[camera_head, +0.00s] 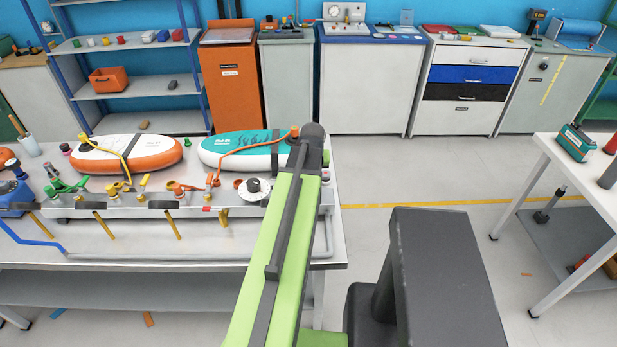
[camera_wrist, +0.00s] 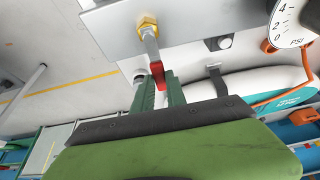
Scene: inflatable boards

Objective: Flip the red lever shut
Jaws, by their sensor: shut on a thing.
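In the wrist view the red lever (camera_wrist: 157,72) sits at the end of a metal stem below a brass fitting (camera_wrist: 147,24) on the grey manifold. My gripper (camera_wrist: 159,90) has its two green fingers on either side of the red lever and is shut on it. The lower part of the lever is hidden between the fingers. In the head view my green arm hides the gripper and the red lever. The manifold (camera_head: 130,207) shows there on the steel bench, with several coloured valve handles and hanging brass stems.
A white pressure gauge (camera_head: 257,187) sits on the manifold near my arm. An orange-and-white board (camera_head: 150,158) and a teal board (camera_head: 225,158) lie behind it, with hoses attached. Open floor lies right of the bench, before a white table (camera_head: 560,165).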

